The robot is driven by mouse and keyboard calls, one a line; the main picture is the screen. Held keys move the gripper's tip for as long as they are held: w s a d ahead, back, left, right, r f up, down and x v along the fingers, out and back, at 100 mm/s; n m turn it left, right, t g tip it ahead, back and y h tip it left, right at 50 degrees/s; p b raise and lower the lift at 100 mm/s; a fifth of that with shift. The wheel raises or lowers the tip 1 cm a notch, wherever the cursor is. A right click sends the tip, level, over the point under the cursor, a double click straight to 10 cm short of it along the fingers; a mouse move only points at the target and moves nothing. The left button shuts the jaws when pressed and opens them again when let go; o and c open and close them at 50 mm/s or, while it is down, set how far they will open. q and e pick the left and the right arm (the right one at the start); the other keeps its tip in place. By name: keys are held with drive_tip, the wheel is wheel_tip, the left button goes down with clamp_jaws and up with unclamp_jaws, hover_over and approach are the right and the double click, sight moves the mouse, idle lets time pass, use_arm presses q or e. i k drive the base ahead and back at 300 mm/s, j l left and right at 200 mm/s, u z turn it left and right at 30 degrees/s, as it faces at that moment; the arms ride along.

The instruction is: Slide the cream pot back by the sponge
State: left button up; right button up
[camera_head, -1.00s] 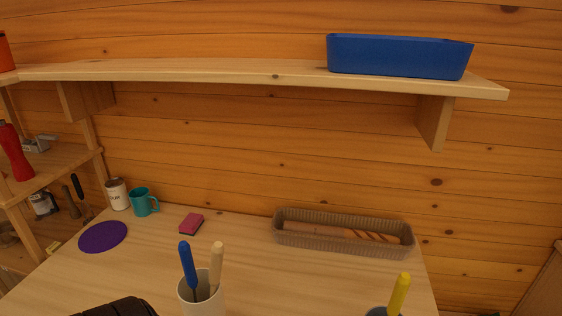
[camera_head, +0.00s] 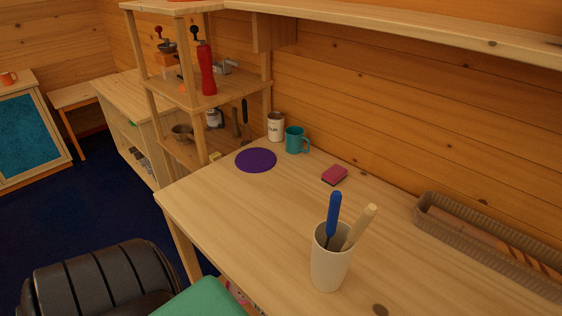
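The cream pot (camera_head: 329,272) stands upright on the wooden worktop at the near middle of the head view. A blue-handled tool (camera_head: 333,213) and a pale wooden-handled one (camera_head: 360,224) stick up out of it. The sponge (camera_head: 334,175), pink with a dark underside, lies flat farther back, near the wall. Bare worktop separates the pot from the sponge. Neither of my grippers shows in this view, and nothing is touching the pot.
A purple round mat (camera_head: 256,160), a labelled white tin (camera_head: 276,127) and a teal mug (camera_head: 296,140) are at the back left. A ribbed tray (camera_head: 430,212) holding a rolling pin lies along the wall at right. A dark ribbed object (camera_head: 98,282) fills the bottom left.

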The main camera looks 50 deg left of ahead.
sight(329, 267)
drive_tip(key=u, duration=1)
